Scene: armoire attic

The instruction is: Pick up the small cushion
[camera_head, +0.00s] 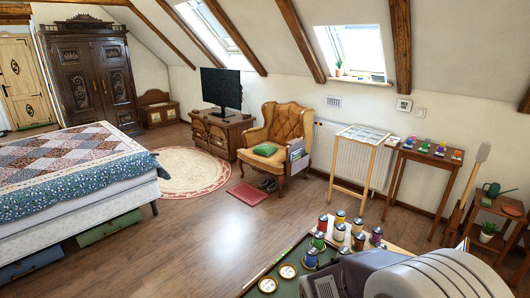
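A small green cushion (265,149) lies on the seat of the tan leather armchair (291,125). The armchair stands across the room, in front of the far wall. The cushion lies flat towards the left part of the seat and its top is in plain view. Neither of my grippers is in view, so nothing shows of their state or of anything held.
A table (293,256) with several paint jars is close in front. A patchwork bed (82,165) stands left. A round rug (190,173), red mat (247,194) and dark shoes (268,184) lie near the chair. Wooden floor (200,230) is clear between bed and table.

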